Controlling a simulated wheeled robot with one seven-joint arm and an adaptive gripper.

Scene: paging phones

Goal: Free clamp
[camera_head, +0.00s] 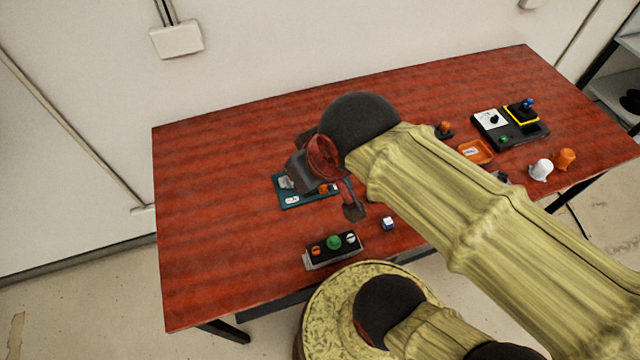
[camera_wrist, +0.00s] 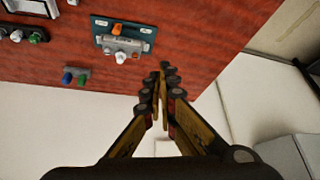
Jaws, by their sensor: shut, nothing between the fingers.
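A teal plate (camera_head: 290,201) lies on the red-brown table, partly hidden by my wrist and gripper in the head view. The plate (camera_wrist: 149,31) shows more fully in the wrist view. It bears a grey fixture (camera_wrist: 122,44) with whitish knobs and an orange lever-like part (camera_wrist: 117,29). This may be the clamp, but I cannot tell whether it is open or closed. My gripper (camera_wrist: 168,72) is shut and empty, its fingertips apart from the plate in the wrist view. In the head view my gripper (camera_head: 353,208) is seen side-on near the plate.
A black control box (camera_head: 333,247) with orange, green and white knobs sits by the front edge. A small blue-and-white cube (camera_head: 388,223) is to its right. A black panel (camera_head: 515,128), an orange tray (camera_head: 475,152) and white and orange cups stand at right. The table's left side is clear.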

